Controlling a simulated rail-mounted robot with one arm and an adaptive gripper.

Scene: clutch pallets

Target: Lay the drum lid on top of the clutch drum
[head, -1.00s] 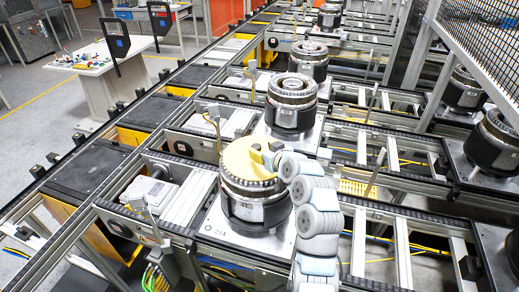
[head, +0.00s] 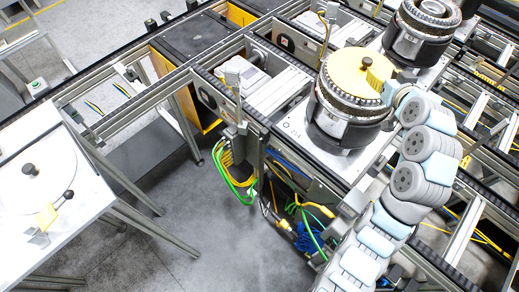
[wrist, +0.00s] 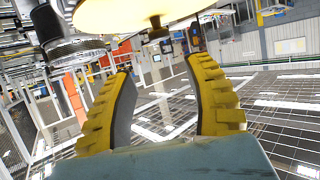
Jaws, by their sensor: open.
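The drum lid is a flat yellow disc (head: 345,72) with a small dark knob (head: 367,63). It lies flat on top of the near clutch drum (head: 345,115), a black and silver cylinder standing upright on a grey pallet (head: 296,125). My gripper (head: 376,78) is at the right side of the lid, beside the knob. In the wrist view, its two yellow fingers (wrist: 157,66) are spread apart with nothing between them. The lid (wrist: 112,14) shows at the top, with the knob (wrist: 157,28) just beyond the fingertips.
A second clutch drum (head: 418,40) stands on its pallet behind, at the upper right. A white table (head: 75,215) at the left holds a pale disc with a dark knob (head: 28,169) and a yellow-and-grey fixture (head: 45,218). Conveyor rails and cables surround the pallet.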

